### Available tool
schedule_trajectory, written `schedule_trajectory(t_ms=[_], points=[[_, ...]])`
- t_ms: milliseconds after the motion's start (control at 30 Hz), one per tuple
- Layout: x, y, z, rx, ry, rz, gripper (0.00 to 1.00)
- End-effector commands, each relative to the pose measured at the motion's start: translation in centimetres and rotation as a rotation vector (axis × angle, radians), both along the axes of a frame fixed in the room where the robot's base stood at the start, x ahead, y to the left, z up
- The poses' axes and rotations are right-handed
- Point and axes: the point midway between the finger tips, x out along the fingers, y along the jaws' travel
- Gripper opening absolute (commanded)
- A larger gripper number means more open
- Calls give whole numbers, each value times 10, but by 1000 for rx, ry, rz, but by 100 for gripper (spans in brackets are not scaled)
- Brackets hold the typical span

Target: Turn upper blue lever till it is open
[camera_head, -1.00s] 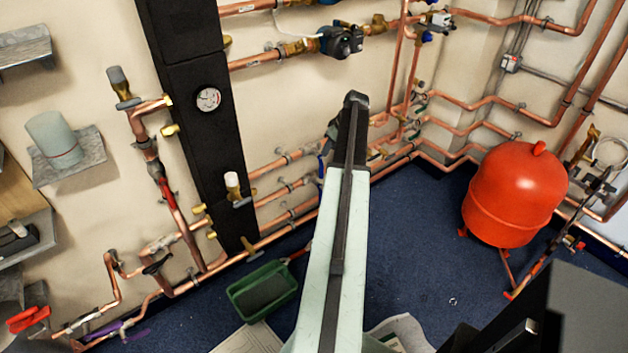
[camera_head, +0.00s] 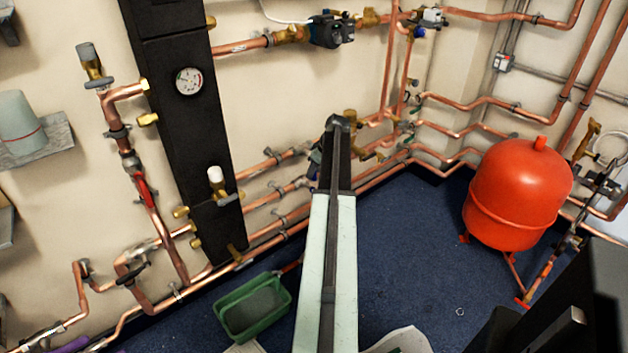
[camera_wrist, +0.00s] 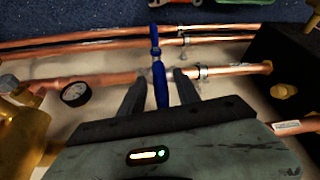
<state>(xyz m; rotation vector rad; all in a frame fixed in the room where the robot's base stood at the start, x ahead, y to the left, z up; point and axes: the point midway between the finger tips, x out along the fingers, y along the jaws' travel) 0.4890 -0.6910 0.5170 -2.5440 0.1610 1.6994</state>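A blue lever (camera_wrist: 157,65) shows in the wrist view on a valve in a copper pipe (camera_wrist: 105,81). It stands across the pipe, its far end pointing to the top of the picture. My gripper (camera_wrist: 162,76) is open, with one dark finger on each side of the lever. I cannot tell if either finger touches it. In the head view my arm hides the gripper and most of the valve area. I cannot make out a second blue lever clearly.
Further copper pipes (camera_wrist: 100,40) run parallel beyond the lever. A pressure gauge (camera_wrist: 75,93) is at the left in the wrist view. A green tray (camera_head: 253,307) lies on the blue floor, and a red tank (camera_head: 518,192) stands at the right.

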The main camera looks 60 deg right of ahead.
Motion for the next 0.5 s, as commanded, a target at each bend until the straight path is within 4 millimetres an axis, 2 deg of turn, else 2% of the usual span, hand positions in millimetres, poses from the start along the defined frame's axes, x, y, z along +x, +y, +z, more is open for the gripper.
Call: schedule_trajectory(t_ms=[33,300,333,433,467,500], points=[[3,0,-10,0,0,1,39],[5,0,-9,0,0,1,39],[5,0,-8,0,0,1,33],[5,0,-8,0,0,1,5],[5,0,-9,0,0,1,0],[5,0,-9,0,0,1,0]])
